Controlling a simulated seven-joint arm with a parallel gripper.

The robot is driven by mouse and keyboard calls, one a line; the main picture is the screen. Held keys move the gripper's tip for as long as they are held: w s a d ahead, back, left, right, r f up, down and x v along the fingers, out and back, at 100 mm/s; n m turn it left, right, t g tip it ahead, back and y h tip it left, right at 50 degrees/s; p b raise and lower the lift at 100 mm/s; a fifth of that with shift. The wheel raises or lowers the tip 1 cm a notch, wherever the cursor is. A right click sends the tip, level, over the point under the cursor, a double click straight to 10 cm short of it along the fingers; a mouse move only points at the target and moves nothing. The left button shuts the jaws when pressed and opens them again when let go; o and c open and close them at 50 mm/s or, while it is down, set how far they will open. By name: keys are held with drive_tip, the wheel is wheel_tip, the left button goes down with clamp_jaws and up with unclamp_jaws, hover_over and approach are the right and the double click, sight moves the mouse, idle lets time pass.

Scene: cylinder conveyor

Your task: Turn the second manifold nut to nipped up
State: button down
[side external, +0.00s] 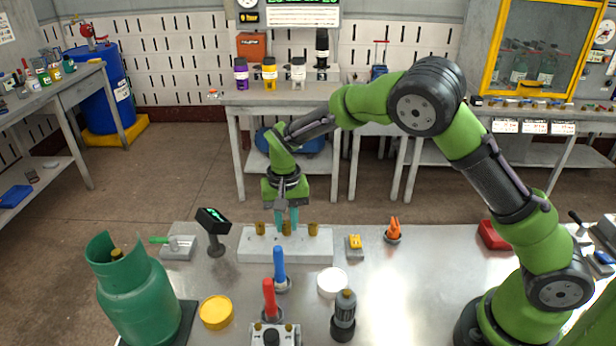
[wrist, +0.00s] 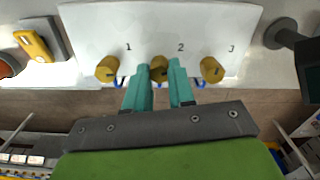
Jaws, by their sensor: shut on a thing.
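The manifold is a white block (side external: 286,255) on the grey table. The wrist view shows its top (wrist: 100,25) marked 1, 2 and 3, with a brass nut beside each number. My gripper (wrist: 159,66) is shut on the second nut (wrist: 158,68), one teal finger on each side of it. The first nut (wrist: 108,68) and the third nut (wrist: 211,70) stand free on either side. In the side external view my gripper (side external: 287,222) points straight down at the middle nut, which the fingers partly hide. The nut's tightness cannot be read from the picture.
A small dark display on a stand (side external: 213,222) is left of the manifold. A yellow item on a grey block (side external: 355,242) and an orange-handled tool (side external: 394,230) are to its right. Blue (side external: 279,263) and red (side external: 269,298) handles stand in front. A green gas cylinder (side external: 135,295) is front left.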

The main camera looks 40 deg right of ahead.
sight(287, 224)
drive_tip(key=shift+m, duration=1.9)
drive_tip(key=shift+r, duration=0.1)
drive_tip(key=c, duration=1)
unclamp_jaws()
drive_tip(key=shift+o, duration=0.2)
wheel_tip(287, 224, up, 17)
